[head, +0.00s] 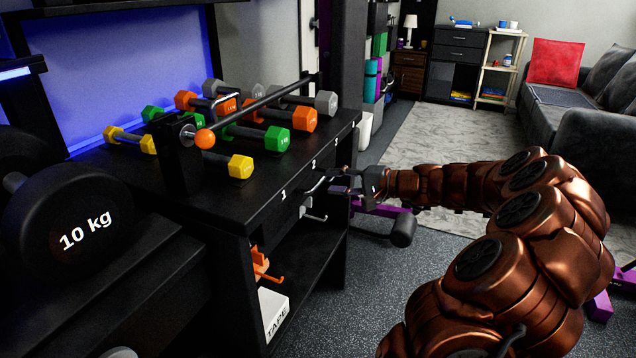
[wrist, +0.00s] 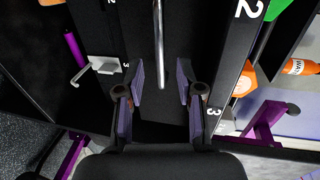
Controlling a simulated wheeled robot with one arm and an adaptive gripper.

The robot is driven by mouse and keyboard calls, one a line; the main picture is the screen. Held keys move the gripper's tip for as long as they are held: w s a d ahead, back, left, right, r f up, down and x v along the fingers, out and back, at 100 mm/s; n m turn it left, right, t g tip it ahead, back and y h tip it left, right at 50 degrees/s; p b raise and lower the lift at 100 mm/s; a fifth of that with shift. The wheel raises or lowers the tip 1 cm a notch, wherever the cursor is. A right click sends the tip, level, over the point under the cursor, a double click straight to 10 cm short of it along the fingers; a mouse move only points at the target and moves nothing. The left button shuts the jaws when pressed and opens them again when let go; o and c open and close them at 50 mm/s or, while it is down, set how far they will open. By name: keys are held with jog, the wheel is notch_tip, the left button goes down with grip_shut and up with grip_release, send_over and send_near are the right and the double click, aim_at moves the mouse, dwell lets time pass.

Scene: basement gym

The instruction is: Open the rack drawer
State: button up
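The black rack (head: 240,212) stands at centre left, its top edge marked with white numbers. A silver bar handle (head: 318,184) juts from its front below that edge. In the wrist view the handle (wrist: 160,45) runs down from the top of the picture, and its lower end lies between my fingers. My gripper (head: 342,189) is at the rack's front, by the handle. In the wrist view my gripper (wrist: 160,82) is open, one purple-grey finger on each side of the handle, with gaps left and right. The drawer's outline is hard to make out against the black rack.
Several coloured dumbbells (head: 240,133) lie on the rack top. A 10 kg dumbbell (head: 85,228) is at the left. A TAPE box (head: 272,312) and orange hooks (head: 262,264) are below. A padded purple-framed bench part (head: 403,229) is behind my gripper. Grey floor (head: 375,285) is free in front.

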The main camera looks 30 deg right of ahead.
aim_at(320, 179)
jog(key=shift+b+x, duration=0.4)
jog(key=shift+x, duration=1.95)
jog(key=shift+a, duration=0.15)
jog(key=shift+s, duration=0.1)
grip_shut()
